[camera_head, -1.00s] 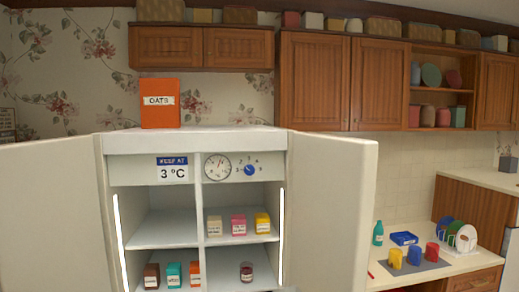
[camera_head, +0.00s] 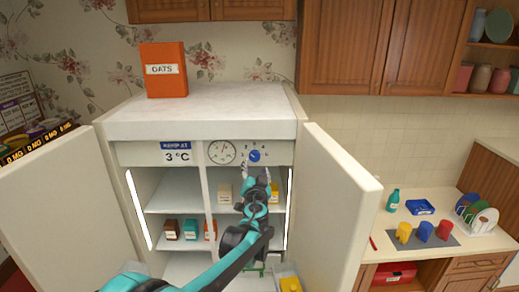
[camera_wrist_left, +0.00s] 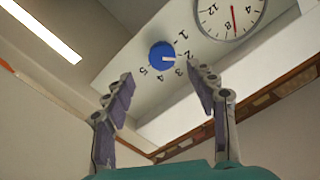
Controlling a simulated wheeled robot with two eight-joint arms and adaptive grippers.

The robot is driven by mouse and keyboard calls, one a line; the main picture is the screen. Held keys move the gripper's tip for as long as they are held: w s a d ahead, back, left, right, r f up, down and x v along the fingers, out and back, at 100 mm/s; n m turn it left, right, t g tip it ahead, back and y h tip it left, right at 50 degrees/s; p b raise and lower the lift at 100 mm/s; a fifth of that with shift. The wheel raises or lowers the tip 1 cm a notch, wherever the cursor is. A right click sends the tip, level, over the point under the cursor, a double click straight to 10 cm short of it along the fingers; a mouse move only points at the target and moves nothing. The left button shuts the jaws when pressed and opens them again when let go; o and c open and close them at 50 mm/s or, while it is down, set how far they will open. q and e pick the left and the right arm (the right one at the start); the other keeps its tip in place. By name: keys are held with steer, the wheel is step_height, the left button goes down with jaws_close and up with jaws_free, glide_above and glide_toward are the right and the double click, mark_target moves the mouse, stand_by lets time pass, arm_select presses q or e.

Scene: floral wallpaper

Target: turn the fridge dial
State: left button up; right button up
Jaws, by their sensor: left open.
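The fridge dial (camera_head: 255,156) is a small round blue knob on the white panel at the top of the fridge, right of a round gauge (camera_head: 221,152). In the left wrist view the blue dial (camera_wrist_left: 162,55) has a white mark, pointing about between the numbers 2 and 3. My left gripper (camera_head: 258,172) is open in front of the panel, its fingertips close to the dial. In the wrist view its two fingers (camera_wrist_left: 160,78) stand apart on either side below the dial, with nothing between them. Contact is not visible. My right gripper is not in view.
Both fridge doors stand open, the left (camera_head: 60,215) and the right (camera_head: 338,205), flanking my arm. A sign (camera_head: 176,151) reads "KEEP AT 3 °C". Shelves below hold small boxes. An orange oats box (camera_head: 164,70) stands on top. A counter (camera_head: 388,242) with cups is at right.

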mark_target(254, 158)
arm_select(q)
steer(key=w+p, duration=0.1)
steer(key=w, duration=0.6)
steer(key=shift+a+p, duration=0.1)
steer(key=shift+p, duration=0.25)
steer(key=shift+a, duration=0.1)
steer(key=c, duration=1.2)
